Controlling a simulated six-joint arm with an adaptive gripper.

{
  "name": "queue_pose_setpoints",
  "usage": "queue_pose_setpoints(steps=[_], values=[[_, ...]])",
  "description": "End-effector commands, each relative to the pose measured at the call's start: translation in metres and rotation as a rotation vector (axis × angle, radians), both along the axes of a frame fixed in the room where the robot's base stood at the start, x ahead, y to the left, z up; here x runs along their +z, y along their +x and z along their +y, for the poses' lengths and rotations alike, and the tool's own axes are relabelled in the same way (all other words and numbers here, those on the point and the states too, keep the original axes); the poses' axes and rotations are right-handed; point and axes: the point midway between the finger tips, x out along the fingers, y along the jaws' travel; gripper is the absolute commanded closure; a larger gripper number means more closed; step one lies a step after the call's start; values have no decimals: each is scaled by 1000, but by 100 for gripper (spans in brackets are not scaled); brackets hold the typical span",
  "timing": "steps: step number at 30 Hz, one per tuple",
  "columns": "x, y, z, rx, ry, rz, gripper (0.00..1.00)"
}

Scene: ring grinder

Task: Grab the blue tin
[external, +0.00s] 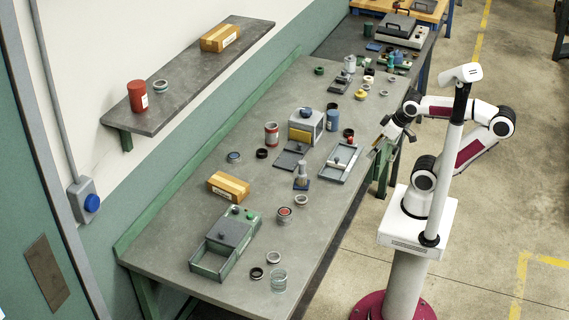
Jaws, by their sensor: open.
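A blue tin (332,119) stands upright on the grey workbench (190,235), right of a white and grey box-shaped device (306,125). My gripper (377,147) is open above the bench's right edge, to the right of the blue tin and slightly nearer the camera. It points down and left, and I see nothing between its fingers. It is apart from the tin. A flat, round blue-rimmed container (234,157) lies farther left on the bench.
A grey tray (340,162) with small parts lies between my gripper and the near bench. A red-and-white can (271,134), yellow box (228,187) and green-grey machine (226,244) stand farther left. Several small items crowd the far end. A wall shelf (190,75) hangs at left.

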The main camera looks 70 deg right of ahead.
Motion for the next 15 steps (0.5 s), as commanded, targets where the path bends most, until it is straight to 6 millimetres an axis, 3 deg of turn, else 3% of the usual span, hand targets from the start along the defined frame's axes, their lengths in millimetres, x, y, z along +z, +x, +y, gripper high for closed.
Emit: queue_pose_setpoints(steps=[8, 15], values=[[-1, 13, -1, -12, 7, -15, 55], [-3, 56, -7, -54, 29, -76, 55]])
